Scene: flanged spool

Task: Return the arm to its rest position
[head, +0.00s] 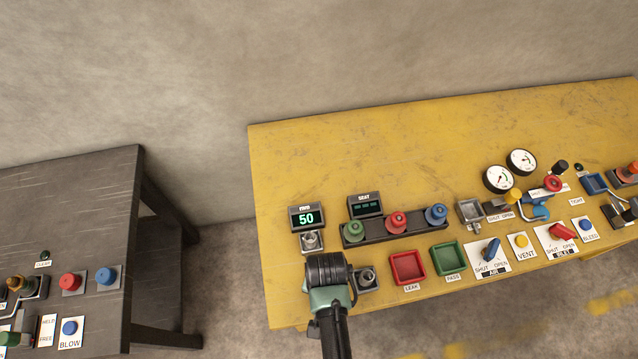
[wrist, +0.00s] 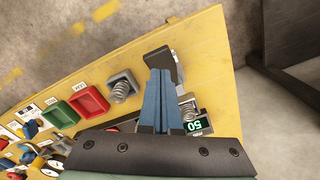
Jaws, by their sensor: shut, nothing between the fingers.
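My gripper (head: 328,278) is over the front left part of the yellow bench (head: 300,160) in the head view, seen from behind with its fingers hidden. In the wrist view my gripper's blue fingers (wrist: 160,74) are together and empty. They point at a dark grey block (wrist: 168,62) near the bench edge; I cannot tell whether they touch it. Three spool-like pieces, green (head: 354,230), red (head: 397,222) and blue (head: 436,215), stand on a dark rack behind and right of my gripper.
A display reading 50 (head: 306,217) stands behind my gripper. A red tray (head: 407,267) and a green tray (head: 446,259) lie to its right, then valves and gauges (head: 499,179). A dark table (head: 80,190) stands left across a gap. The bench's back left is clear.

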